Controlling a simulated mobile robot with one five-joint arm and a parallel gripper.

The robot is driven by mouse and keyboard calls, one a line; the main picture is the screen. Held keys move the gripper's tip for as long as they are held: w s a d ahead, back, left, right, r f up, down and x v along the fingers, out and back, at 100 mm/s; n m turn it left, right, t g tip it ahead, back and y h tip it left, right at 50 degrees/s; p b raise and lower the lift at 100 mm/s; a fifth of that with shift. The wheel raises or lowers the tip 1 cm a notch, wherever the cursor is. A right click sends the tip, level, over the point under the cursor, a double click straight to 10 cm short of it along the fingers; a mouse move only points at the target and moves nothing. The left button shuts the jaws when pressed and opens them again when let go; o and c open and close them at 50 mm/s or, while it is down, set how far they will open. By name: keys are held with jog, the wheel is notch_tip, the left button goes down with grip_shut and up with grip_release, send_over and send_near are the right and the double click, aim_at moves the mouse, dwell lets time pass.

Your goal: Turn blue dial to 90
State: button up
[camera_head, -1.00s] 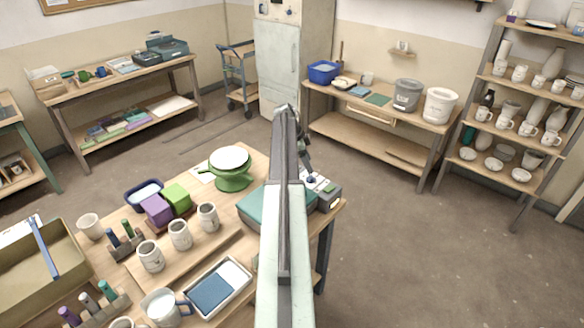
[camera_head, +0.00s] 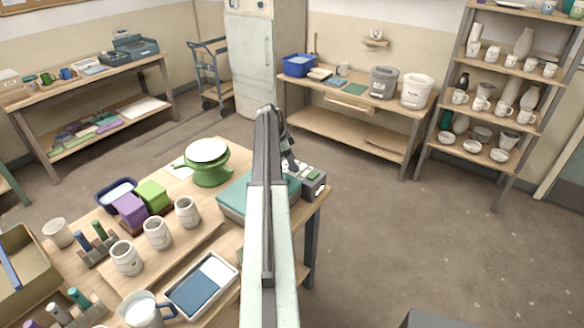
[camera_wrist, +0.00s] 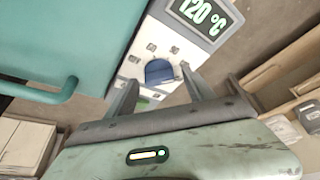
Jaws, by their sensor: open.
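A blue dial (camera_wrist: 159,70) sits on a pale control panel (camera_wrist: 150,45) in the wrist view. A display above it (camera_wrist: 203,10) reads 120 °C. Small markings surround the dial, too small to read. The panel belongs to a teal-lidded device (camera_head: 236,196) at the table's far right corner. My gripper (camera_wrist: 159,77) is open, its two fingers on either side of the dial in the picture. I cannot tell whether they touch it. In the head view my gripper (camera_head: 288,158) reaches down over the device, and my arm hides part of it.
Left of the device stand a green turntable (camera_head: 208,165), a purple block (camera_head: 131,209), several mugs (camera_head: 157,233) and a tray (camera_head: 201,285). A teal handle (camera_wrist: 45,92) juts beside the panel in the wrist view. Open floor (camera_head: 400,235) lies to the right.

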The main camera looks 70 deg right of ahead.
jog(key=shift+r, duration=0.1)
grip_shut()
jog(key=shift+s, duration=0.1)
jog(key=n+h, duration=0.1)
jog(key=n, duration=0.2)
jog(key=shift+a+t, duration=0.2)
jog(key=shift+t, duration=0.1)
jog(key=n+t, duration=0.1)
jog(key=n, duration=0.2)
jog(key=n+t+h, duration=0.1)
jog(key=n, duration=0.1)
jog(key=shift+s+n, duration=0.15)
jog(key=shift+n, duration=0.25)
